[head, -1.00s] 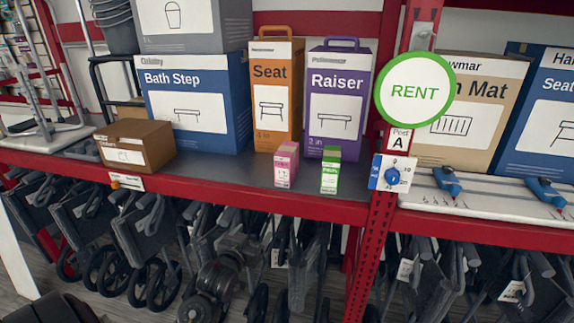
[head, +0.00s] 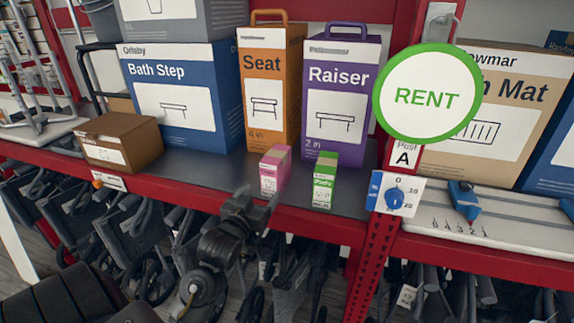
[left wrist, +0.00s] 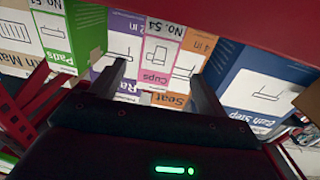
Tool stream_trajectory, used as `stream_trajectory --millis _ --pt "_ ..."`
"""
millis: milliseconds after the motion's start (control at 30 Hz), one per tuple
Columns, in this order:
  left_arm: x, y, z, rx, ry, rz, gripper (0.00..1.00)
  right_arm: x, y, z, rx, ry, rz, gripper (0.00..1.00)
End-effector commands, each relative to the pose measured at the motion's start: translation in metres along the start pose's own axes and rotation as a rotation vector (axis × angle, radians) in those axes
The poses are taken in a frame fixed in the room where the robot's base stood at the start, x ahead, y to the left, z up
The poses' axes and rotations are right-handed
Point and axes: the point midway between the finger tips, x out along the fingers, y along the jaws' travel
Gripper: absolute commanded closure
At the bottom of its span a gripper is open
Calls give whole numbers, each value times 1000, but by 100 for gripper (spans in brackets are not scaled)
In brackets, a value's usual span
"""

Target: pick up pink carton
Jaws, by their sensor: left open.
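The pink carton (head: 272,174) stands upright on the grey shelf, near its red front edge. In the left wrist view the pink carton (left wrist: 158,55) shows upside down, with its "Cups" label in line with the gap between my fingers. My left gripper (head: 246,203) is in front of and a little below the pink carton, near the shelf edge. Its two dark fingers are apart and empty in the left wrist view (left wrist: 160,78), and they do not appear to touch the carton. My right gripper is not in view.
A green carton (head: 320,183) stands close to the right of the pink one. Orange Seat (head: 263,140) and purple Raiser (head: 328,150) boxes stand behind. A brown box (head: 120,143) is at left. The red shelf beam (head: 210,200) runs below. A post with a dial (head: 394,198) is at right.

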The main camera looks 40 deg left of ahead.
Motion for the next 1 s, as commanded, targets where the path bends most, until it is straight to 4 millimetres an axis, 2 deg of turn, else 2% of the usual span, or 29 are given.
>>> stream_trajectory --millis 167,433,533,767,1000 --pt "5 2 -1 0 0 3 25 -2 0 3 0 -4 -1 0" --pt "46 3 -2 0 -2 4 25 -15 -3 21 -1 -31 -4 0" --pt "54 3 -1 0 -1 4 25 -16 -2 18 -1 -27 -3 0" --pt "60 2 -1 0 -2 1 25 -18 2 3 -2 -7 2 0" --pt "94 4 -2 0 -2 0 25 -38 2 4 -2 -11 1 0"
